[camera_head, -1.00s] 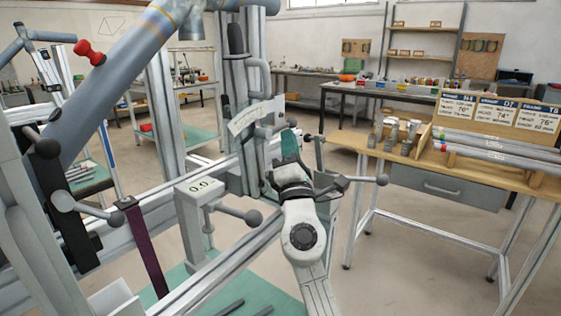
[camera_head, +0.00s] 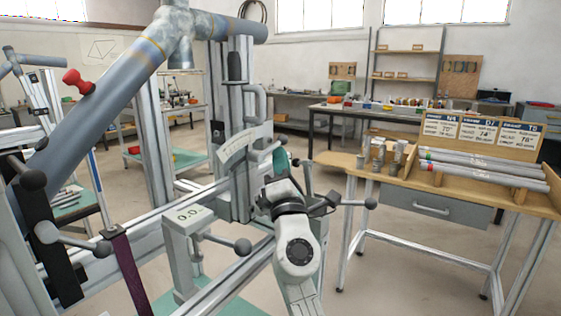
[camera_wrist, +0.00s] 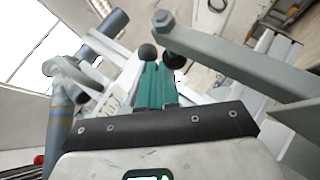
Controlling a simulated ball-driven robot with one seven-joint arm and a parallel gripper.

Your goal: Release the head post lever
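The head post (camera_head: 240,130) is an upright grey profile with a curved scale plate (camera_head: 238,145), left of my gripper in the head view. My gripper (camera_head: 279,158) points up beside it, its teal fingers close together with no clear gap. The fingers also show in the wrist view (camera_wrist: 156,85), with a dark ball knob (camera_wrist: 147,52) just beyond their tips. I cannot tell whether they touch it. A lever with a ball knob (camera_head: 371,203) sticks out right of my wrist. Which lever belongs to the head post is unclear, as my gripper hides part of the area.
A block reading 0.0 (camera_head: 188,217) with a ball-ended lever (camera_head: 242,246) stands front left of my gripper. A grey bar (camera_wrist: 235,65) crosses close on the right in the wrist view. A wooden bench (camera_head: 400,180) with tubes is at the right, with open floor before it.

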